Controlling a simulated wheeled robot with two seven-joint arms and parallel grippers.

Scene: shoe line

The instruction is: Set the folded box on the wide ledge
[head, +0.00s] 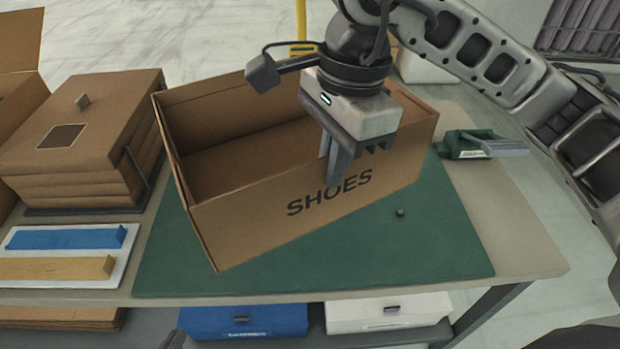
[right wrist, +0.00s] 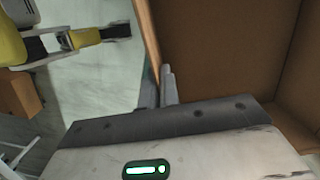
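The folded box (head: 300,200) is an open brown carton marked SHOES, set at an angle over the green mat (head: 420,260). I cannot tell whether its base rests flat on the mat. My right gripper (head: 338,165) is at the upper edge of the SHOES wall, one finger outside and the other inside, closed on the thin cardboard. In the right wrist view the fingers (right wrist: 160,88) are close together at the end of the wall of the folded box (right wrist: 220,50). I cannot tell which surface is the wide ledge.
Stacked brown cardboard (head: 80,150) stands left of the box. In front of it a white board (head: 60,268) holds a blue bar and a tan bar. A green tool (head: 470,145) lies to the right. A small dark block (head: 400,212) sits on the mat. The mat's right front is clear.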

